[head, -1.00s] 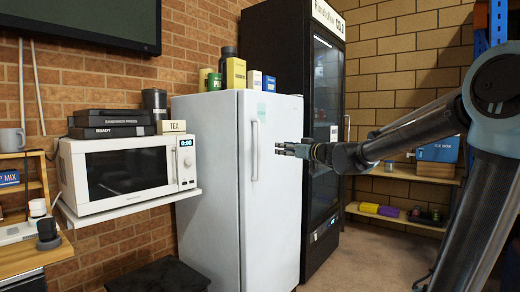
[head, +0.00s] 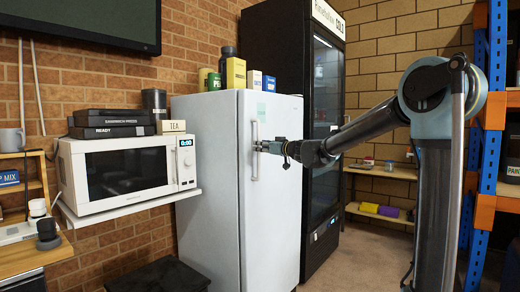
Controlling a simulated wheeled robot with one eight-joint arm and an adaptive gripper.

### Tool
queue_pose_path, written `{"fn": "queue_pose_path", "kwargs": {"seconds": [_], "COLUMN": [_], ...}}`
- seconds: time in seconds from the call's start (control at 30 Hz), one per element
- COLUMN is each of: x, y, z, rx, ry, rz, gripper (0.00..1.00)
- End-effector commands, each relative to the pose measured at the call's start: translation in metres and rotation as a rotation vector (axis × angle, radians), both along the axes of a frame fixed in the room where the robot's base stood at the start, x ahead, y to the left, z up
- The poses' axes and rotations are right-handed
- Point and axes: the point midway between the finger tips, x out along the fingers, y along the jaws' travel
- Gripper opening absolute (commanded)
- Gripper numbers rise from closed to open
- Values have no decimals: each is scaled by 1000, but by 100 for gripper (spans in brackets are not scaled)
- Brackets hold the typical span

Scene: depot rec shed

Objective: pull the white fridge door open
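The white fridge (head: 212,195) stands against the brick wall in the head view. Its door (head: 277,215) looks shut, with a long vertical handle (head: 254,165) near the door's left edge. My gripper (head: 262,147) is at the upper part of the handle, its fingertips reaching it from the right. The fingers look small here, and I cannot tell whether they are closed around the handle or only beside it.
A tall black glass-door cooler (head: 325,150) stands right behind the fridge. A microwave (head: 130,170) sits on a wall shelf to the left. Cans and boxes (head: 236,74) stand on the fridge top. An orange and blue rack (head: 490,140) is at the far right. The floor before the fridge looks clear.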

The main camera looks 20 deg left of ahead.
Motion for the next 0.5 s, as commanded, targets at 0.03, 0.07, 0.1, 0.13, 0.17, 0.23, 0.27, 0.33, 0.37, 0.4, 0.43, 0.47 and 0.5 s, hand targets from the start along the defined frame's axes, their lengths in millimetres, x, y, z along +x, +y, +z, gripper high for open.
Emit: {"fn": "queue_pose_path", "kwargs": {"seconds": [0.03, 0.07, 0.1, 0.13, 0.17, 0.23, 0.27, 0.33, 0.37, 0.4, 0.43, 0.47, 0.5], "x": [3, 5, 7, 8, 10, 12, 12, 13, 14, 14, 14, 14, 14], "y": [6, 8, 11, 13, 15, 18, 19, 21, 21, 21, 21, 21, 21], "z": [0, 0, 0, 0, 0, 0, 0, 0, 0, 0, 0, 0, 0], "rx": [0, 0, 0, 0, 0, 0, 0, 0, 0, 0, 0, 0, 0], "ry": [0, 0, 0, 0, 0, 0, 0, 0, 0, 0, 0, 0, 0], "rz": [1, 1, 1, 0, 0, 0, 0, 0, 0, 0, 0, 0, 0], "gripper": [35, 35, 35, 35, 35, 35, 35, 35, 35, 35, 35, 35, 35]}}
